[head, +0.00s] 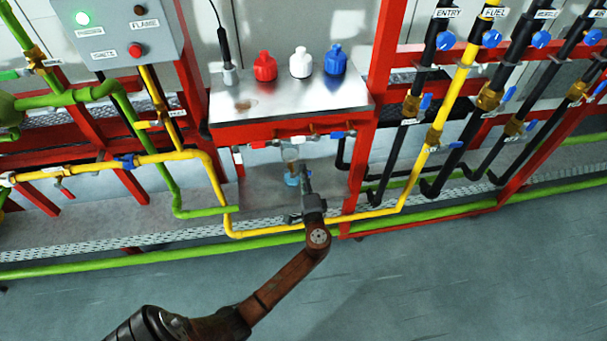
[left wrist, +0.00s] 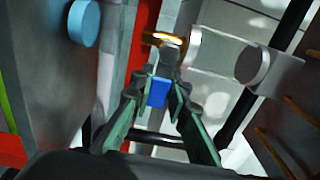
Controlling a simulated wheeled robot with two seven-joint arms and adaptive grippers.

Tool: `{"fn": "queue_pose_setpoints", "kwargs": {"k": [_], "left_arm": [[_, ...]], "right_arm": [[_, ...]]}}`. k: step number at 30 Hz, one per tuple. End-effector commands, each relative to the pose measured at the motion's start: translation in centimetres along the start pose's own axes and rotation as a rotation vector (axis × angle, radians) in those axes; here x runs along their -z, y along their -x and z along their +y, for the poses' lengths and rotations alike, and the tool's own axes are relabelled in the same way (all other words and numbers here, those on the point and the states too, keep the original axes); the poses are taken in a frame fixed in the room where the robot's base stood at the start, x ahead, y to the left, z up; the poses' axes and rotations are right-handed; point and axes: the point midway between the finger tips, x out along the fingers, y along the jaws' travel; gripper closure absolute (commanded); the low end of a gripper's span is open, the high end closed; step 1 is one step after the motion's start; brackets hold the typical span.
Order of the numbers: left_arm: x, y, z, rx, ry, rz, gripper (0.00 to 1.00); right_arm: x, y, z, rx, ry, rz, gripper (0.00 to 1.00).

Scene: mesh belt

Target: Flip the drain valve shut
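A row of small valves sits under the steel shelf's front edge in the head view: a red-handled one (head: 238,150), a white-handled one and a blue-handled one (head: 338,135). I cannot read which is the drain valve. My left gripper (head: 305,174) points away from me just below this row, in front of the recess. In the left wrist view the two fingers (left wrist: 160,88) stand apart, with a blue piece (left wrist: 157,93) showing between their tips and brass behind it. Whether they touch it is unclear. My right gripper is out of view.
Red, white and blue bottles (head: 301,62) stand on the shelf (head: 250,108). A cup with blue in it (head: 291,179) is beside the left gripper. A yellow pipe (head: 268,230) runs low across the front. Black pipes with blue-handled valves stand at right. The floor is clear.

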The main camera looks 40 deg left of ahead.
Motion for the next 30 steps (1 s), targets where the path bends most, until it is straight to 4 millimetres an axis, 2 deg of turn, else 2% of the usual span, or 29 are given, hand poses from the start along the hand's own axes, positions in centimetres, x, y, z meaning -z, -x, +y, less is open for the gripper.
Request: {"fn": "queue_pose_setpoints", "kwargs": {"k": [8, 17, 23, 30], "left_arm": [[0.0, 0.0, 0.1, -0.002, -0.001, 0.0, 0.67], [0.0, 0.3, 0.1, -0.002, 0.0, 0.001, 0.67], [0.0, 2.8, 0.2, -0.003, 0.0, 0.002, 0.67], [-0.1, 7.9, 0.2, -0.005, 0.0, 0.0, 0.67]], "right_arm": [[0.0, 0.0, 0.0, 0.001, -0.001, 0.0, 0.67], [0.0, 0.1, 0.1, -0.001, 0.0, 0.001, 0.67], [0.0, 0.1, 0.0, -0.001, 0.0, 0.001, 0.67], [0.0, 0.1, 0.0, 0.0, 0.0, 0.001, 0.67]]}}
